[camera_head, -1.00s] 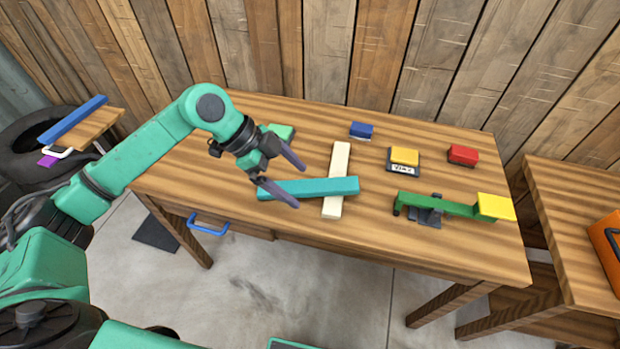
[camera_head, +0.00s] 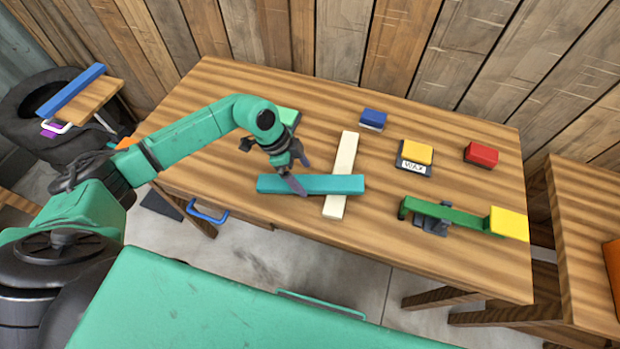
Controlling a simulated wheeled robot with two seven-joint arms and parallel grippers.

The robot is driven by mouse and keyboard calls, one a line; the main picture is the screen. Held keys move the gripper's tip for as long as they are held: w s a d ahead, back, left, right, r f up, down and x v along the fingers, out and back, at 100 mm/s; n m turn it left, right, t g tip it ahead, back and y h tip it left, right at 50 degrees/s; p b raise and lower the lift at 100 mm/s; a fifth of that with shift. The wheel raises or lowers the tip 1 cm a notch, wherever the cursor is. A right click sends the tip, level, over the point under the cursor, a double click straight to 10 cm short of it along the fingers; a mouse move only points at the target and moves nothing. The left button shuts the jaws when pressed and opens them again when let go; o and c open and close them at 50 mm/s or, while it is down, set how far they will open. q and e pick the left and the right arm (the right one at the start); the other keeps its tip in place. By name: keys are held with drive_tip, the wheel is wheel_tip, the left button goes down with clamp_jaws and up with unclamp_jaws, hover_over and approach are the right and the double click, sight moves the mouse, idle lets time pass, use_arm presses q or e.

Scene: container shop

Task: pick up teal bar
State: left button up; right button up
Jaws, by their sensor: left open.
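The teal bar (camera_head: 325,184) lies across a cream bar (camera_head: 347,152) on the wooden table, and the two form a cross. The teal bar runs left to right and sits on top where they meet. My left gripper (camera_head: 300,175) is open and points down at the left half of the teal bar. One dark finger is in front of the bar's near side and the other is at its far side. I cannot tell whether either finger touches it. My right gripper is not in view.
A green block (camera_head: 288,117) stands just behind my left gripper. A blue block (camera_head: 373,119), a yellow block on a labelled base (camera_head: 416,154) and a red block (camera_head: 481,154) stand further right. A green beam with a yellow end (camera_head: 445,211) is at the front right.

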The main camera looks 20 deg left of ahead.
sight(310, 184)
use_arm(q)
drive_tip(key=shift+x, duration=1.25)
drive_tip(key=shift+s, duration=0.1)
drive_tip(key=c, duration=1.4)
clamp_jaws()
drive_tip(key=shift+r, duration=0.15)
